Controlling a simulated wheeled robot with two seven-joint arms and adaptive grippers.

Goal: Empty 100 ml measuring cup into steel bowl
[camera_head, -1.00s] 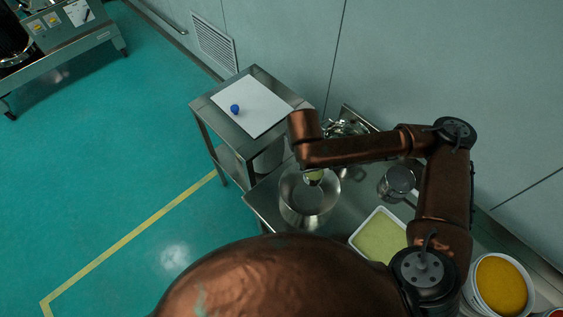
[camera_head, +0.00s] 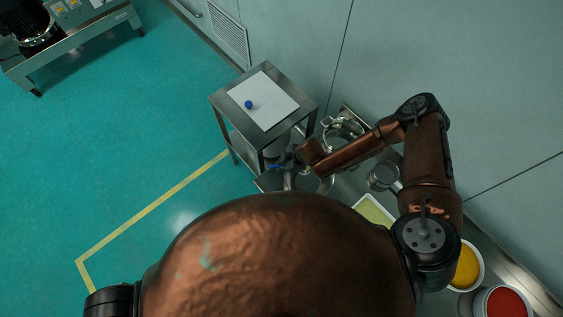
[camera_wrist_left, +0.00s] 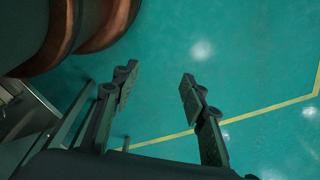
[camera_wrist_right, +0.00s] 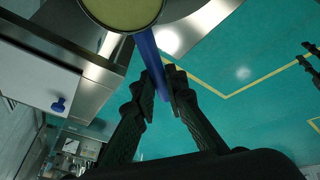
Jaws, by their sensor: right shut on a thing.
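The measuring cup (camera_wrist_right: 122,8) has a blue handle (camera_wrist_right: 147,55) and holds pale yellow-green material, seen at the top edge of the right wrist view. My right gripper (camera_wrist_right: 163,84) is shut on that handle. In the head view this gripper (camera_head: 287,166) is near the steel bowl (camera_head: 318,184), at the bench's left end. The bowl is partly hidden by my arm and body. In the right wrist view, a curved steel surface shows beyond the cup. My left gripper (camera_wrist_left: 157,82) is open and empty above the floor.
A small steel table with a white sheet (camera_head: 272,108) and a blue knob (camera_head: 248,104) stands behind. The bench holds a steel pot (camera_head: 383,176), a tray of yellow-green material (camera_head: 372,211), and yellow (camera_head: 467,266) and red (camera_head: 506,302) tubs.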

